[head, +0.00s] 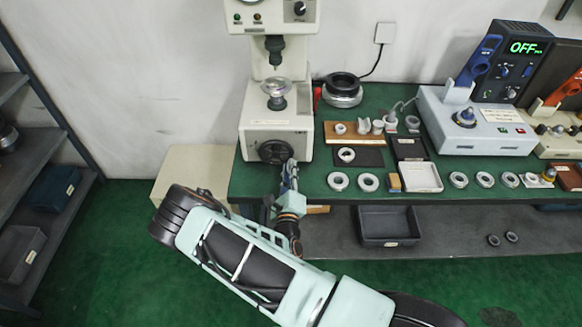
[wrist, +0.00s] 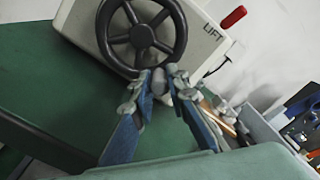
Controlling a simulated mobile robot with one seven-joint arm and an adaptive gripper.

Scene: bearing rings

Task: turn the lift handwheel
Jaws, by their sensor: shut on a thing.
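The lift handwheel (head: 272,152) is a black spoked wheel low on the front of the pale tester (head: 262,125). In the wrist view the wheel (wrist: 146,37) fills the upper middle, beside the printed word LIFT. My gripper (head: 290,168) is at the wheel's lower right in the head view. In the wrist view its blue fingers (wrist: 162,84) are closed around a small grey grip (wrist: 159,78) at the wheel's lower rim. The fingers partly hide this grip.
The green bench (head: 310,185) carries several bearing rings, a white tray (head: 419,177) and a box with a display reading OFF (head: 475,128). A dark bin (head: 388,224) sits on the lower shelf. A red lever (wrist: 233,17) is right of the wheel. A grey rack (head: 48,160) stands at left.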

